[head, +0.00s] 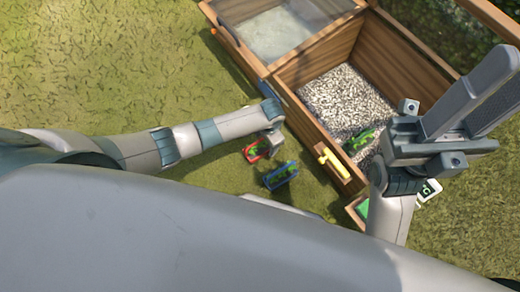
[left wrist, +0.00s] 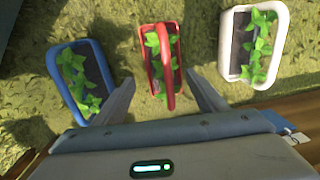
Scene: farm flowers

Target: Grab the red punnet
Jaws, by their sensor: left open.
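The red punnet (left wrist: 154,77), with a green leafy plant and a raised red handle, stands on the grass in the middle of the left wrist view. It also shows in the head view (head: 254,152), partly hidden by my left gripper (head: 270,142). In the left wrist view my left gripper (left wrist: 160,80) is open, with one finger on each side of the red punnet's near end. Whether the fingers touch it I cannot tell. My right gripper (head: 480,95) is raised at the right of the head view, and its jaw gap is unclear.
A blue punnet (left wrist: 50,72) stands left of the red one and a white punnet (left wrist: 227,60) right of it. A wooden gravel box (head: 300,122) with a yellow-handled thing (head: 334,163) on its edge lies to the right. Open grass lies to the left.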

